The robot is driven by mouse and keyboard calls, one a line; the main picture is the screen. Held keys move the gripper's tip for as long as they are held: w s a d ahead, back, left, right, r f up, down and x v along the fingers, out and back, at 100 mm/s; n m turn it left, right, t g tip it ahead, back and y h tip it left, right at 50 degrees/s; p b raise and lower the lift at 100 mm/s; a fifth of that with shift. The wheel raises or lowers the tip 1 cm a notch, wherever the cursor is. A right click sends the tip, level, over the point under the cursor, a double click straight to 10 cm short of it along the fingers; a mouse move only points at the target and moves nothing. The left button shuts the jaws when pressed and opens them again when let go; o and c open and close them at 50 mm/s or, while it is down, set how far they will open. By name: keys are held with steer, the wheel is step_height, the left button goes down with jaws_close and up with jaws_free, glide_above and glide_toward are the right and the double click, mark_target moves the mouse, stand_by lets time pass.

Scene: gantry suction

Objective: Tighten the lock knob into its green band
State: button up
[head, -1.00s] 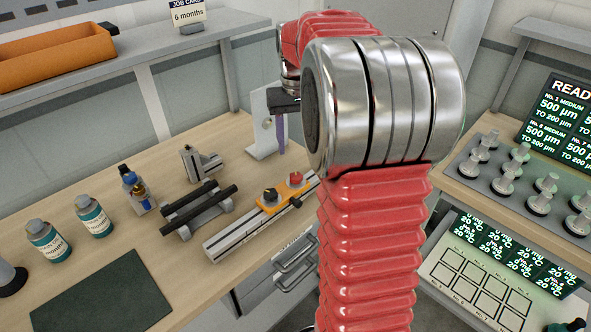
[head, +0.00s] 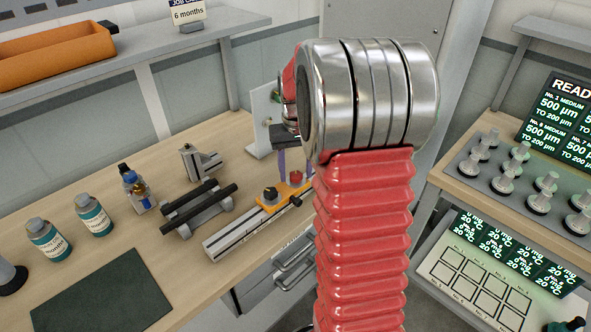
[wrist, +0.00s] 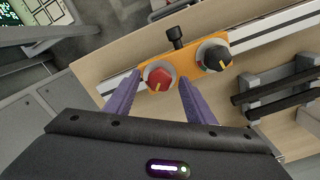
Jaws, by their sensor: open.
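An orange carriage (head: 282,197) sits on a silver rail (head: 235,235) on the wooden bench. It carries a red knob (head: 296,177) and a black knob (head: 270,194); a black side screw (head: 296,201) sticks out of its edge. In the wrist view the red knob (wrist: 159,78) and the black knob (wrist: 214,56) have yellow pointer marks.
A stand with black bars (head: 200,208) lies left of the rail, with a small metal block (head: 200,163) behind it. Bottles (head: 93,215) and a dark green mat (head: 110,295) are farther left. A pale upright plate (head: 262,120) stands behind the gripper.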

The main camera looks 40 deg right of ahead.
steer(key=shift+c, duration=0.3)
steer(key=c, duration=1)
steer(key=shift+m, duration=1.1)
steer(key=o, duration=1.1)
steer(key=shift+c, duration=0.2)
steer(key=shift+r, duration=0.15)
